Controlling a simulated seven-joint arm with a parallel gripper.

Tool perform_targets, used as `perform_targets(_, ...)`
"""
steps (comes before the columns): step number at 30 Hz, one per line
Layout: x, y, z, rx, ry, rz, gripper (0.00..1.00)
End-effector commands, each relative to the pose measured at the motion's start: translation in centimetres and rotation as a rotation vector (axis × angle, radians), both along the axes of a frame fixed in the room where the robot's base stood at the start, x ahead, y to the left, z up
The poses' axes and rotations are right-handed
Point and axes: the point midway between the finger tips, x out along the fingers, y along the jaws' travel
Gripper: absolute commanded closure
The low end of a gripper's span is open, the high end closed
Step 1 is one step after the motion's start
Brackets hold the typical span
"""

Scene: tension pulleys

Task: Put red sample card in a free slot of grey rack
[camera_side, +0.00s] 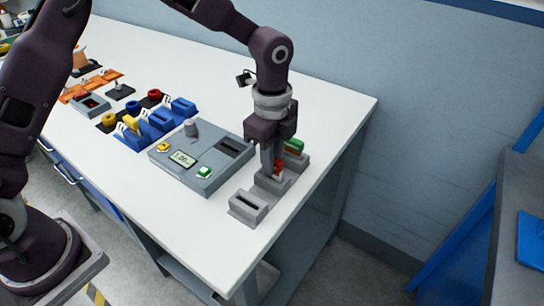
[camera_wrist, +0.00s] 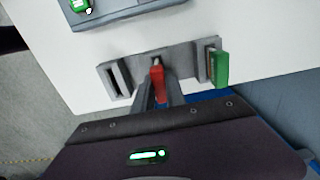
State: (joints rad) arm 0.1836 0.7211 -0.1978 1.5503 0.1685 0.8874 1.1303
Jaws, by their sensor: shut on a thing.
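The red sample card (camera_wrist: 157,84) is between the fingers of my gripper (camera_wrist: 156,98), which is shut on it. In the side view the red card (camera_side: 278,167) shows as a small strip at the fingertips. My gripper (camera_side: 273,172) points down over the middle block of the grey rack (camera_side: 241,208). The card's lower end is at the middle slot; how deep it sits I cannot tell. In the wrist view the rack (camera_wrist: 182,62) has an empty slot at left. A green card (camera_wrist: 221,69) stands in the right slot, and also shows in the side view (camera_side: 294,146).
A grey device (camera_side: 180,172) with a display and buttons lies left of the rack. Blue holders (camera_side: 158,122) and orange parts (camera_side: 80,90) stand farther left. The table edge runs close to the rack's right side. The white table (camera_side: 335,115) is clear behind the rack.

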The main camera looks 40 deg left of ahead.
Motion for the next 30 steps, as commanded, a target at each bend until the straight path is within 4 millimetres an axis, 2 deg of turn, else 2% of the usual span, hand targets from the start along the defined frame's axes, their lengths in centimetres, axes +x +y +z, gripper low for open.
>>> perform_targets(19, 0.00, -0.02, -0.77, 0.000, 0.000, 0.000, 1.00)
perform_targets(20, 0.00, -0.02, -0.79, -0.001, 0.000, 0.000, 0.82)
perform_targets(23, 0.00, -0.02, -0.77, -0.001, 0.000, 0.000, 0.63)
perform_targets(24, 0.00, -0.02, -0.77, 0.000, 0.000, 0.000, 0.59)
perform_targets(30, 0.01, -0.02, -0.77, 0.000, -0.001, 0.000, 0.59)
